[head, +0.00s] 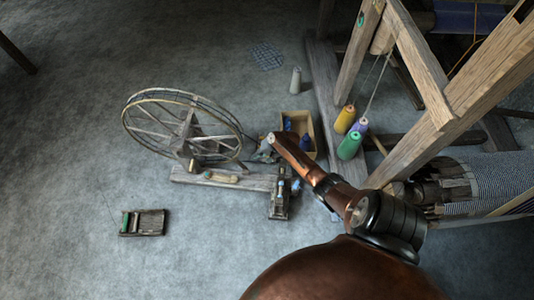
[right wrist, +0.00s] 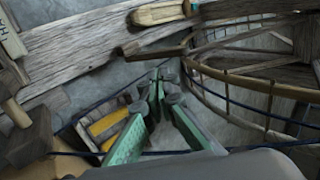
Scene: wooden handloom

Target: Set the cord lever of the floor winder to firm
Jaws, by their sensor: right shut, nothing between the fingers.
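The floor winder stands on the floor in the head view, with its big spoked wheel (head: 185,125) above a wooden base board (head: 245,181). A pale, rounded wooden piece (head: 220,177) lies along the board; it may be the cord lever, but I cannot tell its setting. A similar pale piece (right wrist: 160,12) shows at the top of the right wrist view. My right gripper (head: 262,152) is between the wheel and a box, partly hidden by my arm. In the right wrist view its green-padded fingers (right wrist: 160,85) converge, shut and empty, apart from the pale piece. My left gripper is out of view.
A wooden box (head: 312,150) with blue bobbins stands just right of my gripper. Yellow (head: 345,120), purple and green cones (head: 350,146) stand by the loom frame (head: 440,85). The floor left of the wheel is clear.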

